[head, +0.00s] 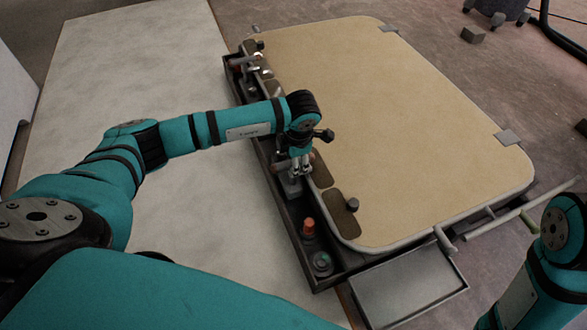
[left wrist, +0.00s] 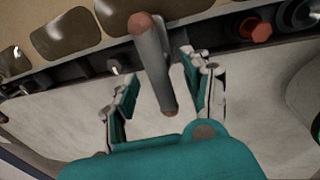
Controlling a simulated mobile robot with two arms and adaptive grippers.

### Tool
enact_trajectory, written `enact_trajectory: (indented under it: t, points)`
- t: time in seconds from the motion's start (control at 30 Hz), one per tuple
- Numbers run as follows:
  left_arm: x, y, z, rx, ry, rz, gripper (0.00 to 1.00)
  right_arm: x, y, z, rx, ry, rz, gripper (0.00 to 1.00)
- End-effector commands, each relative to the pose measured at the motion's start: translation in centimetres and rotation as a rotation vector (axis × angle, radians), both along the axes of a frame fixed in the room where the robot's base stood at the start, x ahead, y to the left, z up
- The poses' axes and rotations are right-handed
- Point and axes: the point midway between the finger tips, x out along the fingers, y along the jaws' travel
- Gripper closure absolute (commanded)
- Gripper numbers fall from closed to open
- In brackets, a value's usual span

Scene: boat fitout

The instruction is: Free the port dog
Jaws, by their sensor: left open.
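A grey bar-shaped dog lever (left wrist: 152,62) with red-brown ends stands between the fingers of my left gripper (left wrist: 163,75) in the left wrist view. The fingers are open, one on each side, with visible gaps to the lever. In the head view my left gripper (head: 296,168) is over the dark edge rail, and it hides most of this lever. A similar lever (head: 243,60) with a reddish end is at the rail's far end. I cannot tell from markings which one is the port dog. My right gripper is outside the frame; only its arm shows at lower right.
The beige hatch panel (head: 390,120) lies right of the dark rail (head: 285,215). An orange knob (head: 308,227) and a round dark fitting (head: 322,263) are at the rail's near end. The pale surface (head: 130,70) at left is clear.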

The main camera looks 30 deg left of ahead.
Motion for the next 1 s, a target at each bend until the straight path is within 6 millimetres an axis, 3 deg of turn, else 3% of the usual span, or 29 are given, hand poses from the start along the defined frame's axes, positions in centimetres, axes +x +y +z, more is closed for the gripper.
enact_trajectory:
  t: [0.03, 0.13, 0.53, 0.9, 1.0]
  points:
    - [0.1, 0.1, -1.1, -0.001, -0.001, 0.000, 0.51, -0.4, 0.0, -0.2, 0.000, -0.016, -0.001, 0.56]
    - [0.3, 0.2, -1.8, -0.001, -0.001, 0.000, 0.51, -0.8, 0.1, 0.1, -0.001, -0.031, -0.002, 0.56]
    - [0.4, 0.3, -2.2, -0.001, -0.001, 0.000, 0.52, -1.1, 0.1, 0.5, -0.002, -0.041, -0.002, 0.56]
    - [0.4, 0.3, -2.2, -0.001, -0.002, 0.000, 1.00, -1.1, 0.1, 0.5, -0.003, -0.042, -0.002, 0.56]
    - [0.4, 0.3, -2.2, -0.001, -0.002, 0.001, 1.00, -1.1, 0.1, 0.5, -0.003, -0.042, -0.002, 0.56]
